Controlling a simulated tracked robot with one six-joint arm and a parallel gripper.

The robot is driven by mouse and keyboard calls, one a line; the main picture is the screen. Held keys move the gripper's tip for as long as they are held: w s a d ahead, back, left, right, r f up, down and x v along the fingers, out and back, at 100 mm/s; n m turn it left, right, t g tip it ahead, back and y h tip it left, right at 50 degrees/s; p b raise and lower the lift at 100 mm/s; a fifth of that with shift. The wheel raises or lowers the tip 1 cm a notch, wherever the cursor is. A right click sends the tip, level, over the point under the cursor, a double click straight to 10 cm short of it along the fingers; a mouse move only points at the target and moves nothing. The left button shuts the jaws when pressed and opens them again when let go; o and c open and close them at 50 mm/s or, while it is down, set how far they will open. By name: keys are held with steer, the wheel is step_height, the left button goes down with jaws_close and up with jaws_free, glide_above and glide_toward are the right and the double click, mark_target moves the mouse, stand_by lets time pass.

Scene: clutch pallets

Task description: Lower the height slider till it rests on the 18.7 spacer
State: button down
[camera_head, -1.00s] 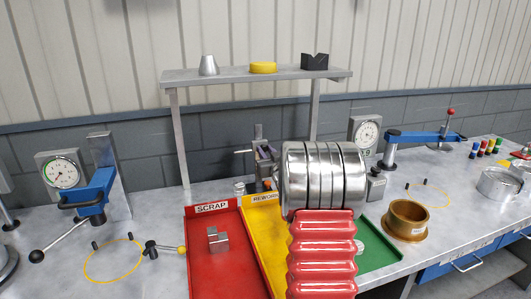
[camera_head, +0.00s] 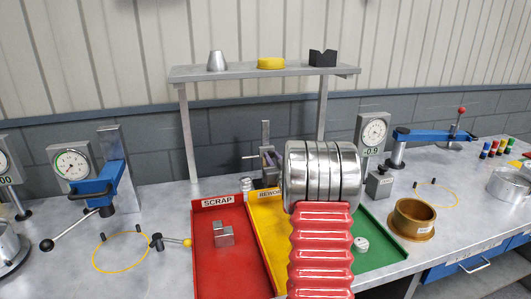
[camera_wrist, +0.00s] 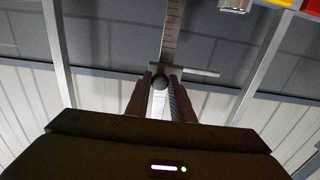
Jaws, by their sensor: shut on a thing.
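In the head view the scale's column (camera_head: 265,133) rises behind the trays, and the slider's thin bar (camera_head: 251,157) sticks out left beside my gripper (camera_head: 269,157). A small silver cylinder (camera_head: 247,184) stands left of the column's foot, below the bar and apart from it. I cannot read its size. My arm hides part of the column's lower right side.
A red scrap tray (camera_head: 222,262), a yellow rework tray (camera_head: 262,232) and a green tray (camera_head: 375,262) lie in front. A grey shelf (camera_head: 225,74) spans above the column. A brass ring (camera_head: 412,217) stands right, and a dial press (camera_head: 102,180) left.

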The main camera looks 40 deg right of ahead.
step_height(320, 180, down, 5)
steer(key=shift+f, duration=0.15)
steer(key=c, duration=1.5)
jaws_free()
steer(key=shift+c, duration=0.2)
steer(key=shift+s+a, duration=0.1)
steer(key=shift+s, duration=0.05)
steer(key=v, duration=1.3)
steer(key=shift+s, duration=0.2)
steer(key=shift+a, duration=0.15)
steer(key=shift+c, duration=0.5)
